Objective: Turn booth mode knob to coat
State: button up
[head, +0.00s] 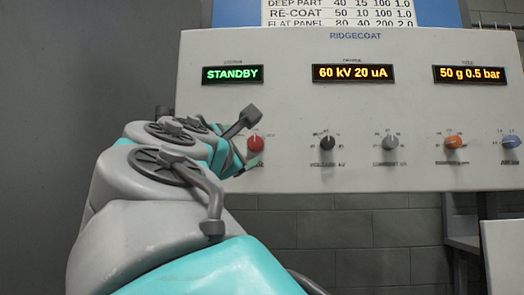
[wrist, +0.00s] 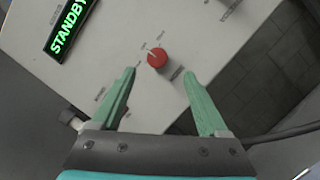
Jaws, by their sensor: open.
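The red booth mode knob (head: 256,143) sits on the lower left of the RIDGECOAT panel (head: 300,120), under the green STANDBY display (head: 232,75). In the wrist view the red knob (wrist: 157,58) shows with a pale pointer line, and small labels around it are too blurred to read. My gripper (wrist: 158,72) is open, its two green fingers apart, with the knob between and just beyond the fingertips. I see no contact with the knob. In the head view my arm hides the panel's left part and most of my gripper.
To the right on the panel are a black knob (head: 328,143), a grey knob (head: 390,143), an orange knob (head: 453,142) and a blue knob (head: 511,141). Amber displays read 60 kV 20 uA (head: 353,73) and 50 g 0.5 bar (head: 469,74). A settings chart (head: 338,13) hangs above.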

aim_at(254, 144)
jog(key=shift+a+p+x, duration=0.15)
jog(key=shift+a+x, duration=0.05)
jog(key=shift+x, duration=1.85)
jog(key=shift+a+p+x, duration=0.15)
jog(key=shift+a+x, duration=0.05)
jog(key=shift+x, duration=1.9)
jog(key=shift+w, duration=0.1)
jog(key=shift+c, duration=0.3)
grip_shut()
